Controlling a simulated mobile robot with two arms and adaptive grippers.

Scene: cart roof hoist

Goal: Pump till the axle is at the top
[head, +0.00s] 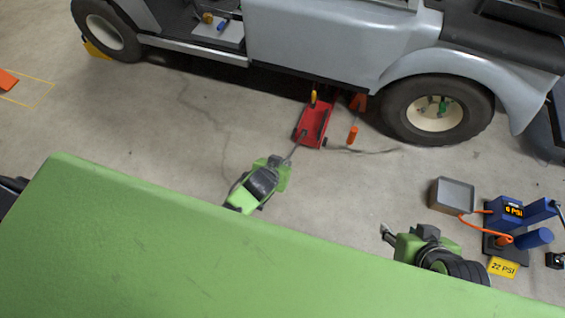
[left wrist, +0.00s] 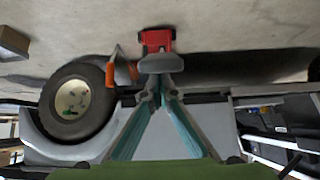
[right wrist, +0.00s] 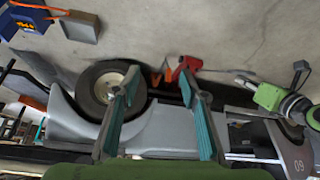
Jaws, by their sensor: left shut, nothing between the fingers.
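A red floor jack (head: 314,125) stands on the floor at the lower edge of the grey cart (head: 310,45). It also shows in the left wrist view (left wrist: 157,38) and the right wrist view (right wrist: 186,66). My left gripper (head: 299,140) is shut and empty, its tips at the near end of the jack; I cannot tell whether they touch it. A separate pump handle is not clear. My right gripper (right wrist: 158,88) is open and empty, well to the right of the jack and nearer me. The axle is hidden under the cart.
An orange-gripped bar (head: 352,135) and an orange stand (head: 358,102) are right of the jack, beside the wheel (head: 436,110). A grey tray (head: 452,195), blue pressure unit (head: 507,210) and yellow 22 PSI sign (head: 502,267) are at right. Floor left of the jack is clear.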

